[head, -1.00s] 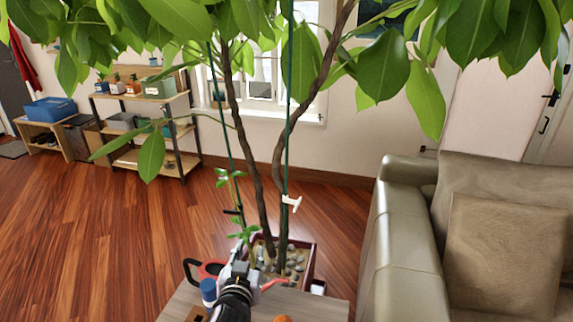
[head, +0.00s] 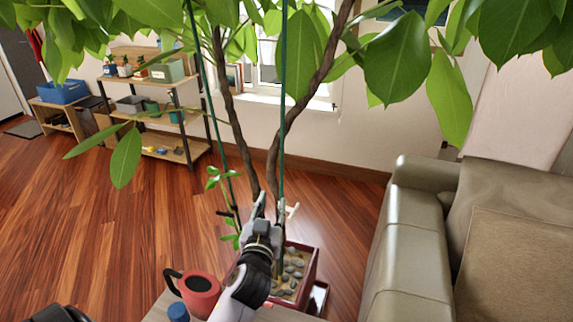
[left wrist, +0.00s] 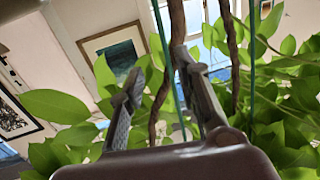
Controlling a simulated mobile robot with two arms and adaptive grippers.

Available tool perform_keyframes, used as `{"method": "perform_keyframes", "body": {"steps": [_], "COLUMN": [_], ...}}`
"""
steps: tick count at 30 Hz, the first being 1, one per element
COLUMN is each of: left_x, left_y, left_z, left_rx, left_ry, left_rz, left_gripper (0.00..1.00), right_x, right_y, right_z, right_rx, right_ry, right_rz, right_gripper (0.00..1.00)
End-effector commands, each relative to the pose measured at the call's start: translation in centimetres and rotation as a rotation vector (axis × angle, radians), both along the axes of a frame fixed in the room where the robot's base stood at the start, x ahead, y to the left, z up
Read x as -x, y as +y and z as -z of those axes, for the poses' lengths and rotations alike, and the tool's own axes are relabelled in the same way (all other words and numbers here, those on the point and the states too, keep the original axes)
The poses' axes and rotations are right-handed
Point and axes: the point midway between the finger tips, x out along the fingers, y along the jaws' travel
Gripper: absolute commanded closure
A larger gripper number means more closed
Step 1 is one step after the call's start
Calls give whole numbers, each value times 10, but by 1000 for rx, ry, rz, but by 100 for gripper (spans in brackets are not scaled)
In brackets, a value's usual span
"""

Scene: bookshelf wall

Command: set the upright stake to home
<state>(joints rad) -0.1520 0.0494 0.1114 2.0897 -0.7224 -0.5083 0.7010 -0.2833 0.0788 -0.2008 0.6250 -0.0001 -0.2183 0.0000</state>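The upright stake (head: 283,120) is a thin green rod standing among the stems of a potted tree. A small white clip (head: 292,211) sits by it low down. My left gripper (head: 269,203) is just left of the stake's lower part, with its fingers pointing away from me and apart. In the left wrist view, the open fingers (left wrist: 158,68) have a green rod (left wrist: 166,62), apparently the upright stake, in the gap between them. Whether it is deep inside the gap or beyond the tips, I cannot tell. The right gripper is out of view.
A second green stake (head: 208,90) leans at the left. Brown trunks (head: 272,160) stand close to the gripper. A sofa (head: 410,230) is at the right; the left floor is clear.

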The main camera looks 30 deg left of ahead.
Motion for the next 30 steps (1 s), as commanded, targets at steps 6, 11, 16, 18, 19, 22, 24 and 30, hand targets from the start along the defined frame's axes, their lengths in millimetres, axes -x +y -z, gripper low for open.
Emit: {"method": "perform_keyframes", "body": {"steps": [6,11,16,18,19,22,24,30], "left_x": [-38,-70,-102,-113,-118,-131,-138,-148], "left_y": [18,33,48,53,55,61,64,69], "left_z": [-4,-4,-3,-2,-2,-1,0,0], "left_rx": [-5,-3,-4,-3,-2,-3,-2,-2], "left_ry": [-1,-1,-1,0,0,1,1,1], "left_rz": [-1,-1,-2,-2,-2,-2,-2,0], "left_gripper": [69,69,69,69,69,69,69,69], "right_x": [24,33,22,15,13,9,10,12], "right_y": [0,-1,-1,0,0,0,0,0], "right_z": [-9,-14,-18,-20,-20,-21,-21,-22], "right_rx": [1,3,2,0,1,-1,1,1], "right_ry": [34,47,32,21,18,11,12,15], "right_rz": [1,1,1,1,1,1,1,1], "right_gripper": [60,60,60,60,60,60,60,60]}}
